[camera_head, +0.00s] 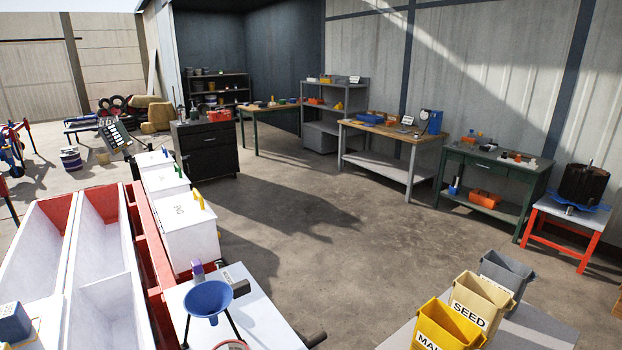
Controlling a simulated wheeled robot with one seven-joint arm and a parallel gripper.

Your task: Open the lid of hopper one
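Three white boxes with closed lids stand in a row along a red frame at the left. The nearest white box (190,241) has a yellow handle (199,200) on its lid and dark, partly unreadable lettering. The middle white box (163,181) has a green handle (179,170). The farthest white box (150,159) has a blue handle. My gripper is not in view.
A red-framed white trough (105,245) fills the lower left. A blue funnel (208,298) stands on a white table (265,307). Workbenches (392,134) line the back wall. The middle floor is clear.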

